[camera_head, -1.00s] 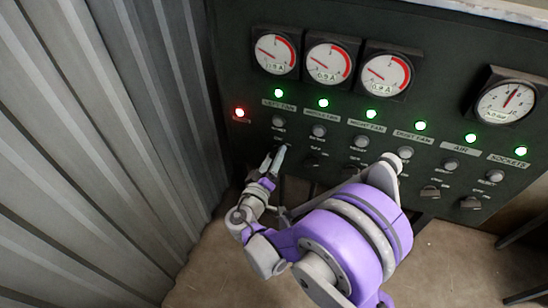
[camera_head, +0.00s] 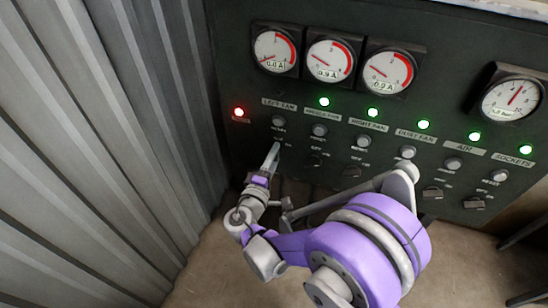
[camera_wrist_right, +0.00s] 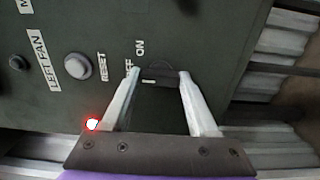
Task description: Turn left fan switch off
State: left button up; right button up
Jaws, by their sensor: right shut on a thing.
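The left fan switch (camera_wrist_right: 158,71) is a dark rotary knob beside the OFF and ON marks in the right wrist view. My right gripper (camera_wrist_right: 160,76) has one fingertip on each side of this knob and is shut on it. In the head view my right gripper (camera_head: 273,152) reaches the panel below the LEFT FAN label (camera_head: 279,104) and largely hides the knob. No green lamp is lit above that label. The leftmost gauge (camera_head: 275,50) reads about 0.0 A. My left gripper is not in view.
The dark control panel (camera_head: 235,75) carries several other switches, including a right fan switch (camera_head: 352,170). Green lamps glow over the other labels, and a red lamp (camera_head: 239,112) glows at the left. A corrugated wall (camera_head: 110,130) stands close on the left.

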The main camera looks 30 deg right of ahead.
dwell(0.5)
jog(key=o, duration=1.4)
jog(key=v, duration=1)
jog(key=shift+s+a, duration=0.25)
jog(key=shift+s, duration=0.1)
